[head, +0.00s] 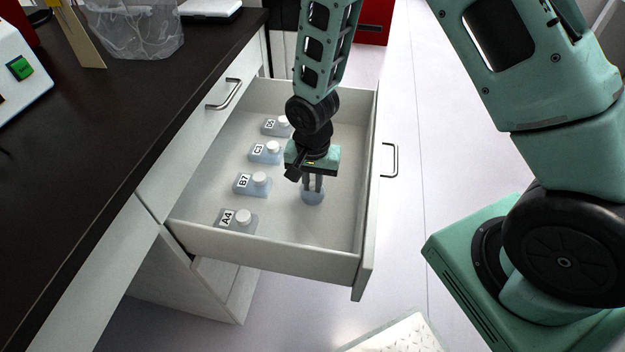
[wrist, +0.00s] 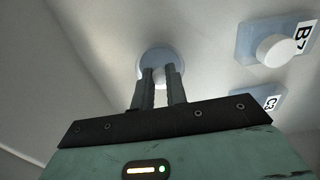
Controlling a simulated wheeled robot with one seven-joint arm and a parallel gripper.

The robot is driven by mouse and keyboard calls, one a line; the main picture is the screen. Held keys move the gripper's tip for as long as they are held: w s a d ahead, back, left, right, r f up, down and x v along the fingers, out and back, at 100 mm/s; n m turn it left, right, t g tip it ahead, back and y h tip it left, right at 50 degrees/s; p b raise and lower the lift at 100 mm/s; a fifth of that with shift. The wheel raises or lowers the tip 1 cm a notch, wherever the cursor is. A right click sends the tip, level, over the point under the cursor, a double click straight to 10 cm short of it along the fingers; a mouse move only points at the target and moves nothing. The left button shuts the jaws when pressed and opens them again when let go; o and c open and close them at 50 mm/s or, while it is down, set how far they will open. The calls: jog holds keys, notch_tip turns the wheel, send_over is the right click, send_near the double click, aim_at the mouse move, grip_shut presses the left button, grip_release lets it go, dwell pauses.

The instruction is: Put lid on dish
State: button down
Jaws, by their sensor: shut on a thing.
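A round, pale blue lid (head: 312,199) is in the open drawer, right of a row of labelled flasks. My gripper (head: 313,187) points straight down over it, with its fingers close together on the lid's middle. In the wrist view the lid (wrist: 148,57) shows as a round blue disc beyond the fingertips. There my gripper (wrist: 161,74) is shut on a small white knob in the disc's middle. The lid is at or close to the drawer floor; I cannot tell if it touches. I cannot make out a separate dish in either view.
Several pale blue flasks with white caps, such as B7 (head: 252,186) and A4 (head: 238,222), stand along the drawer's left side. The drawer's walls (head: 265,257) surround my gripper. The drawer floor is clear to the right. The dark counter (head: 90,150) lies left.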

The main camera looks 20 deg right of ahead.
jog(key=shift+f, duration=0.25)
jog(key=c, duration=1.3)
grip_release()
jog(key=shift+c, duration=0.2)
jog(key=shift+r, duration=0.1)
notch_tip(320, 180, up, 17)
jog(key=p, duration=0.2)
jog(key=shift+r, duration=0.15)
